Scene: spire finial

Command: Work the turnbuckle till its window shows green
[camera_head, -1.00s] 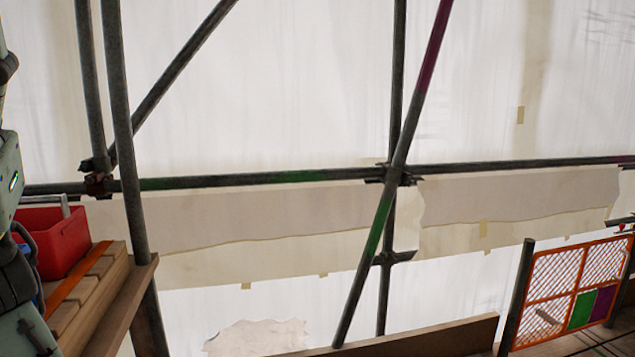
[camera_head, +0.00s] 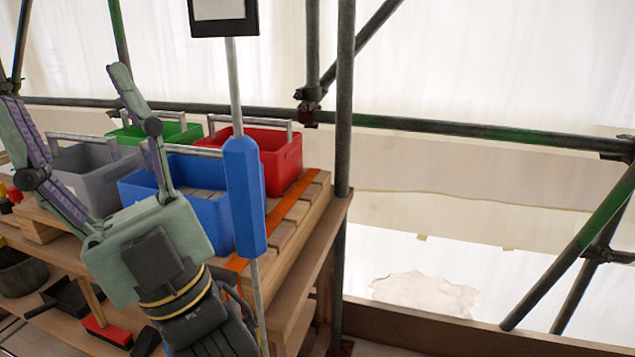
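A blue faceted sleeve (camera_head: 243,195), which looks like the turnbuckle body, sits on a thin upright grey rod (camera_head: 235,90). A black-framed pale panel (camera_head: 223,10) is at the top of the rod, cut by the picture edge. No green window shows on the visible faces of the sleeve. My gripper (camera_head: 66,88) is at the left, its pale green fingers with purple strips spread wide and pointing up and away from the sleeve. Nothing is between them. My wrist is close left of the sleeve in the picture; I cannot tell the depth between them.
Blue (camera_head: 205,225), red (camera_head: 285,150), grey (camera_head: 95,175) and green (camera_head: 170,130) bins stand on a wooden bench (camera_head: 310,240) behind the sleeve. A scaffold post (camera_head: 344,150) rises at right. A lower shelf holds a red block (camera_head: 108,330) and dark items.

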